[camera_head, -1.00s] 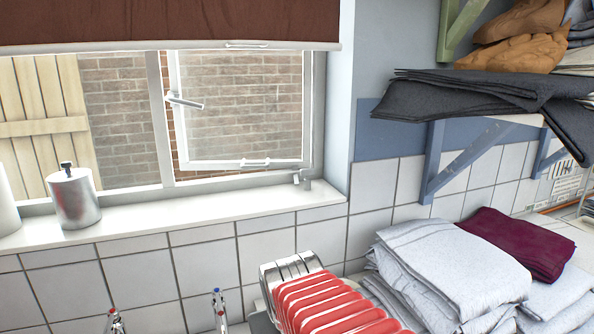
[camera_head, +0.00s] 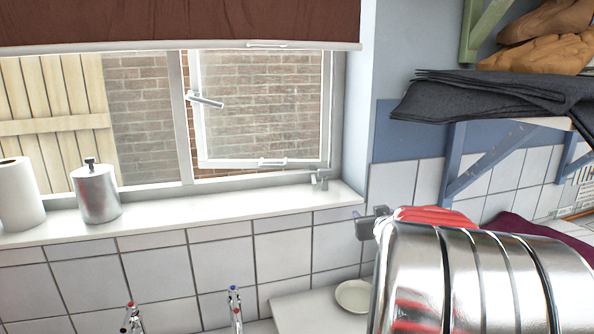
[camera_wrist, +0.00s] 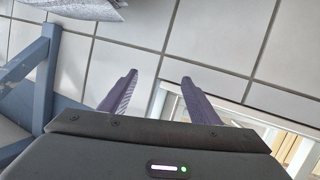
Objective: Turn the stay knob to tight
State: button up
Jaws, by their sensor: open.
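A small grey metal fitting (camera_head: 320,179) stands at the right end of the window sill, by the lower corner of the open casement; it looks like the stay knob, but it is too small to tell how it is turned. The knob cannot be made out in the wrist view. In the head view, a small dark grey part of my arm's end (camera_head: 370,223) shows below and right of the fitting, apart from it.
The casement has a white handle (camera_head: 205,100) and a bar (camera_head: 272,162) low on its frame. A metal canister (camera_head: 96,194) and a paper roll (camera_head: 20,195) stand on the sill's left. A blue shelf bracket (camera_head: 478,165) is at right. Taps are below.

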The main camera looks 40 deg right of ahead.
aim_at(326, 170)
jog(key=w+a+r+n+t+y, duration=0.2)
jog(key=w+a+r+t, duration=0.3)
jog(key=r, duration=0.3)
jog(key=shift+w+a+y, duration=0.3)
jog(key=shift+y, duration=0.3)
jog(key=x, duration=1.4)
jog(key=shift+r, duration=0.2)
jog(key=shift+s, duration=0.1)
jog(key=c, duration=1.1)
jog(key=shift+o, duration=0.2)
jog(key=shift+a, duration=0.1)
